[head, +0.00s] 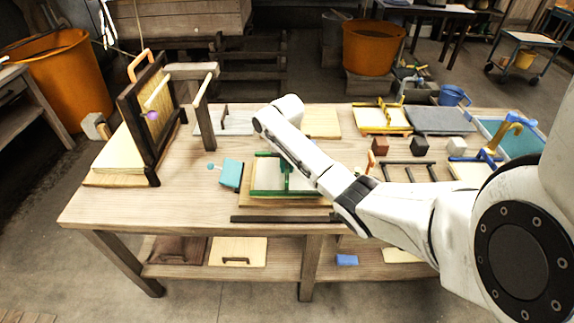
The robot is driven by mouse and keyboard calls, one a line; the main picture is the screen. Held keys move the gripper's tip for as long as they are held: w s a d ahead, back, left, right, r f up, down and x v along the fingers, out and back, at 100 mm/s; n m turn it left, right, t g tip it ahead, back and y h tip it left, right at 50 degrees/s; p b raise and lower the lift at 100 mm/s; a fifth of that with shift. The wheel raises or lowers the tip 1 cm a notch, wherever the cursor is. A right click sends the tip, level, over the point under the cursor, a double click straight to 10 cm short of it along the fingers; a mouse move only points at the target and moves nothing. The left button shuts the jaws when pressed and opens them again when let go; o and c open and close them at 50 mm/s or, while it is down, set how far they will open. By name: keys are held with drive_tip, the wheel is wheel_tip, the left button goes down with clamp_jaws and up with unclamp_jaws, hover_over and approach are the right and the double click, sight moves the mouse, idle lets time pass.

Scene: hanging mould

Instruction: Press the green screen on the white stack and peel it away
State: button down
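The green screen (252,190) has a green frame with an upright green handle (286,168) near its middle. It lies flat on a wooden board (262,201) at the front middle of the bench. A pale whitish surface (267,174) shows inside the frame; I cannot tell whether it is the white stack or the screen's mesh. My white arm reaches in from the right and passes over the screen's right side, hiding part of it. My gripper's fingers cannot be made out, so I cannot see whether they touch the handle.
A dark upright frame (136,118) with a hanging yellowish panel stands at the bench's left. A light-blue block (231,174) sits just left of the screen, and a dark bar (285,219) lies in front. Yellow (383,118) and blue (479,158) framed screens and small cubes stand to the right.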

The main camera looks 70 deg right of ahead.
drive_tip(key=shift+f+b, duration=0.35)
drive_tip(key=shift+f, duration=0.3)
idle(0.4)
drive_tip(key=shift+a+f, duration=0.1)
drive_tip(key=shift+f, duration=0.05)
idle(1.2)
drive_tip(key=shift+r+p, duration=0.25)
drive_tip(key=shift+p, duration=0.15)
drive_tip(key=shift+r+p, duration=0.95)
drive_tip(key=shift+r, duration=0.2)
drive_tip(key=shift+r, duration=0.15)
wheel_tip(320, 180, up, 4)
drive_tip(key=p, duration=0.4)
drive_tip(key=shift+r, duration=1.35)
